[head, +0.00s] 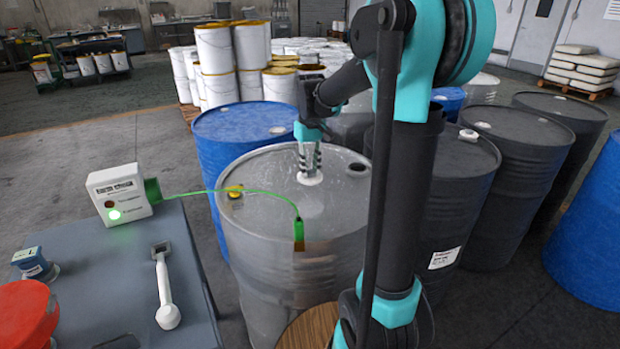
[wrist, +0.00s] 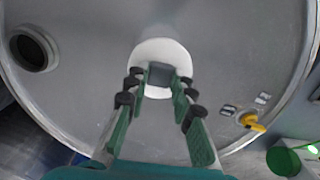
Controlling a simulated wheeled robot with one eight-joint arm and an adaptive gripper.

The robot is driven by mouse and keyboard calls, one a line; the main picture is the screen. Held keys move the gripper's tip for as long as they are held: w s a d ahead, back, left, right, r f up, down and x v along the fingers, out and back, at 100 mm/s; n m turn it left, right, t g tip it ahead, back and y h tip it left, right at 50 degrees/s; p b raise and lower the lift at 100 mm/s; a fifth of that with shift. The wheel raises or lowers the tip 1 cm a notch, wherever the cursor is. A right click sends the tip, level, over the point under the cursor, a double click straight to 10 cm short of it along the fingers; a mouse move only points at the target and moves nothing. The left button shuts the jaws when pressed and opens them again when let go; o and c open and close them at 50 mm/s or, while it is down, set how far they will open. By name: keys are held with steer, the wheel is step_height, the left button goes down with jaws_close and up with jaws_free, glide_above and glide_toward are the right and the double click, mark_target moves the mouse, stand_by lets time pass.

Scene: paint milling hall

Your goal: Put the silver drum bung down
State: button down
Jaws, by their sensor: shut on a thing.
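My gripper (head: 310,168) is over the top of the bare grey steel drum (head: 262,222), fingers pointing down. In the wrist view its fingers (wrist: 160,85) are closed around a small grey square-topped piece, which I take as the silver drum bung (wrist: 160,73). A white round disc (wrist: 151,52) shows around and under it; I cannot tell whether it is part of the bung. The disc looks at or very near the lid, but contact is unclear. An open round bung hole (wrist: 33,48) is near the lid's rim in the wrist view.
A yellow fitting (head: 235,191) sits on the drum's left rim. A green cable (head: 255,191) runs from a white box (head: 122,193) to a clamp (head: 298,232) on the rim. A grey cart (head: 120,275) holds a white-handled tool (head: 164,290). Blue and dark drums stand close around.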

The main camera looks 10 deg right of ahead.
mark_target(310, 171)
steer(key=shift+f, duration=1.85)
steer(key=shift+f, duration=0.1)
steer(key=c, duration=1.3)
jaws_free()
step_height(310, 171, up, 12)
steer(key=shift+r, duration=0.1)
